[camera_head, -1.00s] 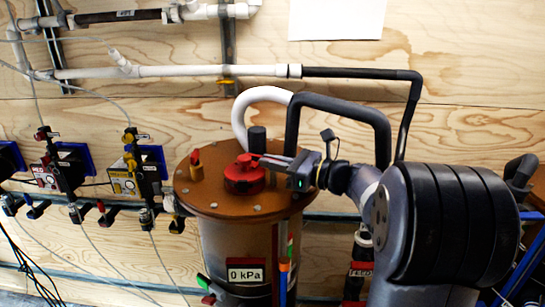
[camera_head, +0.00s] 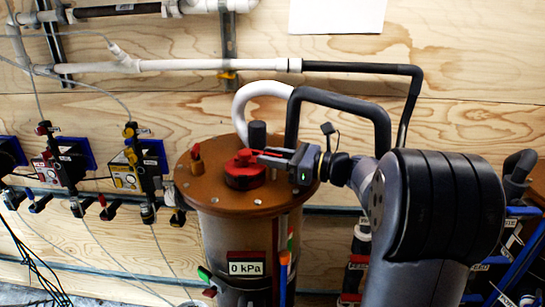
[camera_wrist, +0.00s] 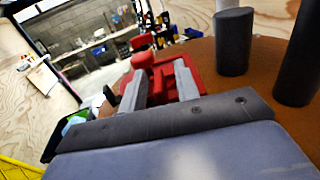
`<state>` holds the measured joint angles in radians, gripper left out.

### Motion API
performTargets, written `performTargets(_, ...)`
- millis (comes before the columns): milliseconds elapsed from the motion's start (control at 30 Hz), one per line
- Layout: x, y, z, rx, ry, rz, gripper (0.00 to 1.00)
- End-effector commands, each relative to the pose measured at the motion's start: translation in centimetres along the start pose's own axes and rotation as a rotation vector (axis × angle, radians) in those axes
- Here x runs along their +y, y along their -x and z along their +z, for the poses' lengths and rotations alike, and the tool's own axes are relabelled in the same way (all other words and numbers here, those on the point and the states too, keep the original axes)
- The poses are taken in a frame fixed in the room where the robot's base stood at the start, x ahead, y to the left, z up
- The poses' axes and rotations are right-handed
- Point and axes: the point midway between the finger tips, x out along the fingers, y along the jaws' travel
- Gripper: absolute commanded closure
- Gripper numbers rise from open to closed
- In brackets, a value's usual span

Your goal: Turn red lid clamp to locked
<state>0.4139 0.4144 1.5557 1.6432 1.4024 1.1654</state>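The red lid clamp (camera_head: 245,172) sits on the brown round lid (camera_head: 215,197) of an upright cylinder. My gripper (camera_head: 268,158) reaches the clamp from the right, with its fingers at the clamp's side. In the wrist view my gripper (camera_wrist: 160,86) has its two grey fingers apart, with red parts of the clamp (camera_wrist: 143,60) between and just beyond them. Whether the fingers press on the red part cannot be seen. The clamp's locked mark, if any, is not visible.
A black bent pipe (camera_head: 345,108) rises behind my gripper. A 0 kPa display (camera_head: 246,268) is on the cylinder front. Valves (camera_head: 130,170) line the wall at left.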

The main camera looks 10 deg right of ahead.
Motion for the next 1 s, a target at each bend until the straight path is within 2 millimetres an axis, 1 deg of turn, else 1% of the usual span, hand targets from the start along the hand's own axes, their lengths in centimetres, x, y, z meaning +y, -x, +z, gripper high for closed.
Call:
performTargets(167, 0.0, 0.0, 0.0, 0.000, 0.000, 0.000, 0.70)
performTargets(267, 0.0, 0.5, -0.1, 0.001, 0.001, -0.002, 0.70)
performTargets(367, -0.1, 1.8, -0.1, 0.000, 0.001, -0.004, 0.70)
performTargets(700, -0.1, 8.3, -0.2, 0.001, 0.001, -0.005, 0.70)
performTargets(833, -0.1, 9.9, -0.1, 0.000, 0.002, -0.002, 0.70)
performTargets(1000, 0.0, 10.8, 0.0, 0.001, 0.000, 0.000, 0.70)
